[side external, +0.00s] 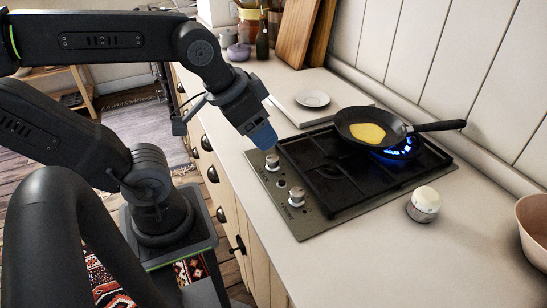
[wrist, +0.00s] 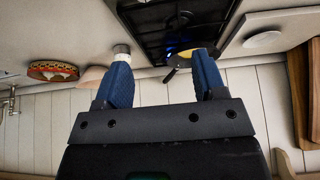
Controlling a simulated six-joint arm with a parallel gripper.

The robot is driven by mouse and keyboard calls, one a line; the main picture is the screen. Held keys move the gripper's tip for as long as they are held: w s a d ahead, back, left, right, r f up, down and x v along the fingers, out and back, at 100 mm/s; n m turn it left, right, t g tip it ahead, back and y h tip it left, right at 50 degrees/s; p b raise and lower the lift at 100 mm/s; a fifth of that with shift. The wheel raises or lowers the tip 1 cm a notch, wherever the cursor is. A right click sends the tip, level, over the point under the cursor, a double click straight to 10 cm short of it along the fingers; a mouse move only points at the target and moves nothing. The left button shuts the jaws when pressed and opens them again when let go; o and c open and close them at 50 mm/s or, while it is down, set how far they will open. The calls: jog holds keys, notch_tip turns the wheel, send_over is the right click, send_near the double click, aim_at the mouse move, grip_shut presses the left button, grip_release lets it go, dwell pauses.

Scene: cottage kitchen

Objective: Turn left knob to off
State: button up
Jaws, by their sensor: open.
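The left knob (side external: 272,163) is a pale round knob on the metal front strip of the black gas hob (side external: 340,205), at its far end in the side view. I cannot tell its pointer angle. A second, similar knob (side external: 297,196) sits nearer the camera on the same strip. My gripper (side external: 264,140) has blue fingers and is just above and behind the left knob, apart from it. In the wrist view my gripper (wrist: 162,72) is open with nothing between its fingers, and neither knob shows. A blue flame (side external: 402,149) burns under the pan at the back burner.
A black frying pan (side external: 358,117) with yellow food stands on the lit burner, handle pointing right. A white-topped jar (side external: 424,203) stands beside the hob. A white board (side external: 300,112) with a saucer (side external: 312,98) lies behind.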

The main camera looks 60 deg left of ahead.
jog(key=shift+w+a+n, duration=0.25)
jog(key=shift+n, duration=0.35)
jog(key=shift+c, duration=1.4)
jog(key=w+a+n+g, duration=0.1)
jog(key=n, duration=0.2)
jog(key=w+a+n+g, duration=0.1)
jog(key=a+n, duration=0.1)
jog(key=n, duration=0.2)
jog(key=w+a+f+n+g, duration=0.1)
jog(key=w+n, duration=0.1)
jog(key=n, duration=0.2)
jog(key=shift+w+a, duration=0.1)
jog(key=shift+a, duration=0.2)
jog(key=shift+c, duration=0.3)
jog(key=n+g, duration=0.3)
jog(key=n, duration=0.7)
send_over(272, 157)
jog(key=f, duration=0.2)
notch_tip(272, 157, down, 14)
jog(key=shift+r, duration=0.15)
jog(key=shift+c, duration=0.3)
jog(key=c, duration=0.6)
